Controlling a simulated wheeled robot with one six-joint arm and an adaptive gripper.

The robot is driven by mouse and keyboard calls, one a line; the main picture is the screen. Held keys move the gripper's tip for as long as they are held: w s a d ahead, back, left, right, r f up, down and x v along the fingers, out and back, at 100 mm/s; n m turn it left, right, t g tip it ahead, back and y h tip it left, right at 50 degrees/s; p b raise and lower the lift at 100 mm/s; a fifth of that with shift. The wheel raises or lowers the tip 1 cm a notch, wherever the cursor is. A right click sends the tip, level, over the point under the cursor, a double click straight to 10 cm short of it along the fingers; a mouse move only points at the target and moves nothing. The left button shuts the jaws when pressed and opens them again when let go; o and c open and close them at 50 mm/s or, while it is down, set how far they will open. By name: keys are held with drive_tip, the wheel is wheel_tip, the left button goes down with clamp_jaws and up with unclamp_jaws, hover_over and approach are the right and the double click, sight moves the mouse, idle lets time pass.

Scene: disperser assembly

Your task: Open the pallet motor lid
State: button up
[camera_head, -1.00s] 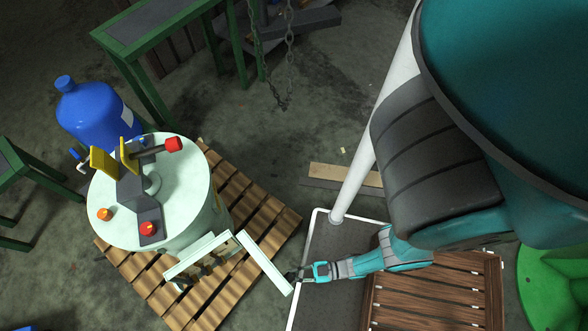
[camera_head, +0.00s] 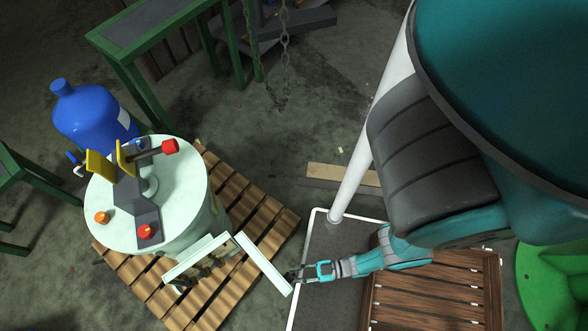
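The pallet motor (camera_head: 150,190) is a pale green-white cylinder with a grey bracket, yellow plates and red and orange knobs on top. It stands on a slatted wooden pallet (camera_head: 262,205). A pale box frame (camera_head: 197,258) sticks out from its lower front, with dark parts inside. Its lid (camera_head: 263,263) is a long pale panel swung out to the right from the box. My gripper (camera_head: 292,276) is at the lid's lower right end, close to or touching its edge. The fingers are small and dark, so I cannot tell whether they are open or shut.
A blue gas bottle (camera_head: 92,118) stands behind the motor at the left. Green-framed tables (camera_head: 150,50) are at the upper left. A chain (camera_head: 285,60) hangs at the top middle. A white-railed grey platform (camera_head: 325,255) and wooden crate (camera_head: 440,295) lie under my arm. Floor at centre is clear.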

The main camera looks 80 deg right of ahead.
drive_tip(key=v, duration=0.6)
drive_tip(key=shift+s, duration=0.1)
idle(0.6)
drive_tip(key=w+d+r+m+g+h, duration=0.1)
drive_tip(key=w+r+m+h, duration=0.1)
drive_tip(key=r, duration=2)
drive_tip(key=w+d+r+m+g+h, duration=0.1)
drive_tip(key=w+r+h, duration=0.3)
drive_tip(key=r, duration=1.9)
drive_tip(key=shift+w+r+m, duration=0.15)
drive_tip(key=shift+w+m, duration=0.35)
drive_tip(key=shift+w, duration=0.15)
drive_tip(key=shift+a, duration=0.1)
